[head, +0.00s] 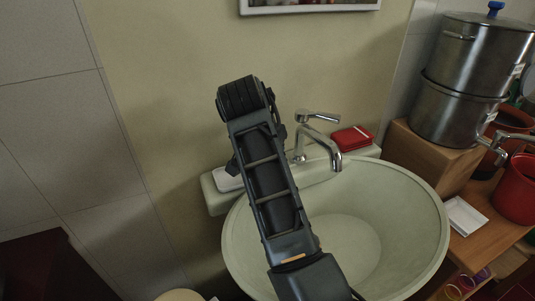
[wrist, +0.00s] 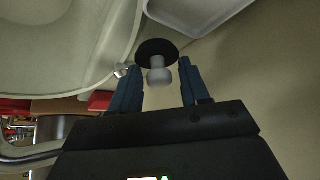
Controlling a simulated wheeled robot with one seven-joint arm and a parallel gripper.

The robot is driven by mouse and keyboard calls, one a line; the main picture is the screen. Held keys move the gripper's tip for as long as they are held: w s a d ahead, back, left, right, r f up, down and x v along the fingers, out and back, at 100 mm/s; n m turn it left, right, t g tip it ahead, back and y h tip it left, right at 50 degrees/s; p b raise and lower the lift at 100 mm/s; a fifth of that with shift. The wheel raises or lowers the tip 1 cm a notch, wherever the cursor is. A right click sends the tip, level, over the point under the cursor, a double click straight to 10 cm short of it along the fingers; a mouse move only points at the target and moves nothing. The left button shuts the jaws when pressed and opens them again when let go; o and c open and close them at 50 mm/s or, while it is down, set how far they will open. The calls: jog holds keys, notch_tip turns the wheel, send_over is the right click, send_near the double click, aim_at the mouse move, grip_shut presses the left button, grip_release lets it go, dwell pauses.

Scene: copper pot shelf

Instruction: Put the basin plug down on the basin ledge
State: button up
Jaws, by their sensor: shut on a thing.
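The basin plug (wrist: 158,54) has a black disc and a grey knob. In the wrist view it sits between the two dark blue fingers of my gripper (wrist: 160,80), which is shut on it, with the disc beyond the fingertips. I cannot tell whether the disc touches anything. The pale basin ledge (head: 215,203) runs along the wall behind the bowl in the head view; my arm covers its middle. My gripper and the plug are hidden behind my arm there.
The chrome tap (head: 318,143) rises from the ledge. A red item (head: 352,138) lies right of it, and a white dish (head: 229,179) sits at the ledge's left end. The basin bowl (head: 400,215) lies in front. Steel pots (head: 460,80) stand at right.

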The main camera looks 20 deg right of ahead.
jog(key=shift+w+f, duration=0.2)
jog(key=shift+f, duration=0.65)
jog(key=shift+f, duration=0.2)
jog(key=o, duration=0.7)
jog(key=shift+o, duration=0.2)
jog(key=v, duration=1.2)
jog(key=shift+r, duration=0.25)
